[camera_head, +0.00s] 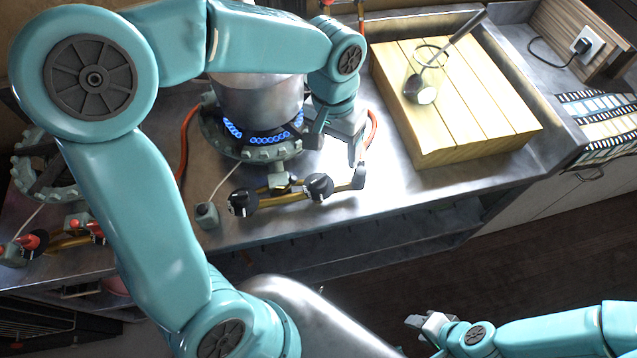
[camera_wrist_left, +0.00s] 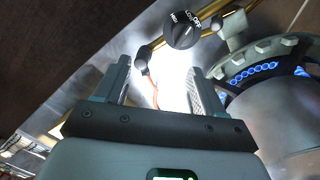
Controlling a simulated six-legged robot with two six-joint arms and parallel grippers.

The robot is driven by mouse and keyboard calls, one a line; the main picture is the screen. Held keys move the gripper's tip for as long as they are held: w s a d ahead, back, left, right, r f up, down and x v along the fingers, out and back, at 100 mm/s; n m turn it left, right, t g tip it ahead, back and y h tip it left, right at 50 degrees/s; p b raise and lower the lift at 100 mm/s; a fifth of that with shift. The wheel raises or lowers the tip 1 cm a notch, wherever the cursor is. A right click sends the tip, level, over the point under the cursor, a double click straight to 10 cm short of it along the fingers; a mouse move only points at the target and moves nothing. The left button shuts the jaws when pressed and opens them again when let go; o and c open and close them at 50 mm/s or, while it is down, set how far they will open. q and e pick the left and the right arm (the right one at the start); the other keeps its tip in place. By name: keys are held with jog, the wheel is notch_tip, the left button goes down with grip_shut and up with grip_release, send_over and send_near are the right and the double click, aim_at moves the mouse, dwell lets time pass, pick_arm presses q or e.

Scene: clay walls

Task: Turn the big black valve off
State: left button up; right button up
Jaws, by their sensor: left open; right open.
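Two black valve knobs sit on a brass gas pipe in front of the lit burner, a right one (camera_head: 318,187) and a left one (camera_head: 242,202). I cannot tell for certain which is bigger. The left wrist view shows a black knob (camera_wrist_left: 182,30) with OFF, LOW and HIGH markings, beyond the fingertips. My left gripper (camera_head: 336,143) is open and empty above the counter, up and right of the right knob, apart from it. Its fingers also show in the left wrist view (camera_wrist_left: 160,78). My right gripper (camera_head: 432,324) is low in the head view, away from the valves.
A metal pot (camera_head: 258,104) stands on the burner (camera_head: 235,147) with blue flames (camera_head: 262,137). A wooden board (camera_head: 455,105) with a ladle (camera_head: 428,92) lies at the right. Red-handled valves (camera_head: 28,241) are at the far left. Orange hoses run beside the burner.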

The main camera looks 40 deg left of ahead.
pick_arm(q)
notch_tip(320, 180, up, 4)
send_over(319, 179)
jog(key=y, duration=0.1)
jog(key=shift+n, duration=0.4)
notch_tip(319, 179, down, 16)
jog(key=b, duration=0.2)
jog(key=shift+a+r+b, duration=0.1)
jog(key=shift+r+b, duration=0.15)
jog(key=shift+b, duration=0.05)
pick_arm(e)
notch_tip(319, 179, down, 4)
jog(key=shift+r, duration=0.15)
